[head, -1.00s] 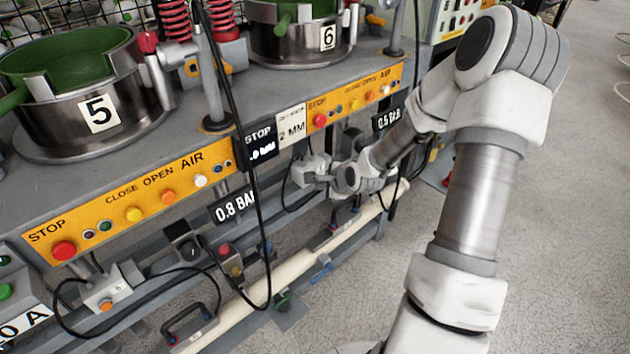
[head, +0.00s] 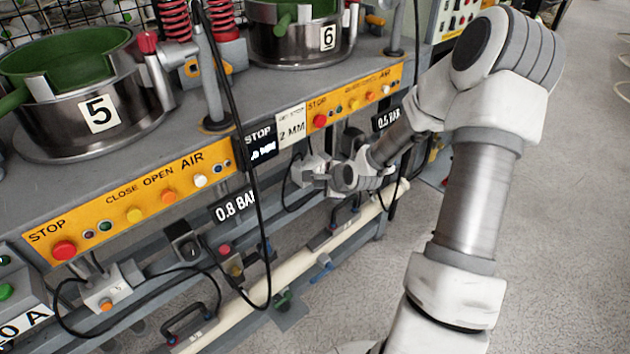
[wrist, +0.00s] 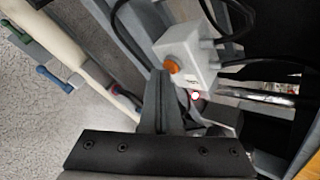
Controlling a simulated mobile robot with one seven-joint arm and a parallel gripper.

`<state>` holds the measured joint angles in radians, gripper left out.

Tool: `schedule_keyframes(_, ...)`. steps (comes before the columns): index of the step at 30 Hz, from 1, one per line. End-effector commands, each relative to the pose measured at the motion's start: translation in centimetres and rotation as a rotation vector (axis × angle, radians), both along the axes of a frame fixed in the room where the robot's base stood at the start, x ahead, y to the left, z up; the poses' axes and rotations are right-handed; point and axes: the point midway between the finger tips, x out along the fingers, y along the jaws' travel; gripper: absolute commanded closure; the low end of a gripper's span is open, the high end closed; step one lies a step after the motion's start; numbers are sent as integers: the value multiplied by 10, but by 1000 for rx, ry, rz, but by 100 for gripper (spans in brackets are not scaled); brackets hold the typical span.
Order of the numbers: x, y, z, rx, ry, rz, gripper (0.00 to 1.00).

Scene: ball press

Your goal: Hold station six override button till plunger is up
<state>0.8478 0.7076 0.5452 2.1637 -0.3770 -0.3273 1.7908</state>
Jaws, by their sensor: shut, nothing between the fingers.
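A white box (wrist: 187,58) with an orange button (wrist: 172,65) sits near the middle of the wrist view. In the head view the box (head: 314,163) is under the station six panel, and its button is not visible there. My gripper (wrist: 159,76) is shut and empty, its tips right beside the orange button. I cannot tell whether they touch or press it. In the head view my gripper (head: 310,179) is at the box. The station six pot (head: 297,45) stands on the bench, cut off at the top. I cannot make out its plunger.
Station five has its own pot (head: 75,115), panel (head: 140,200) and white box with an orange button (head: 104,292). Black cables hang around both boxes. A pale pipe (head: 290,268) runs low along the bench. Open floor (head: 560,230) lies to the right.

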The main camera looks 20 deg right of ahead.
Motion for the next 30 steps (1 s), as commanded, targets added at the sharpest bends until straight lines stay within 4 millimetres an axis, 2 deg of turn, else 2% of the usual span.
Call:
schedule_keyframes(13, -15, -5, 1, 1, 0, 0, 100)
schedule_keyframes(23, -17, -6, 0, 1, 0, 1, 100)
schedule_keyframes(30, -35, -13, 3, 2, 2, -2, 100)
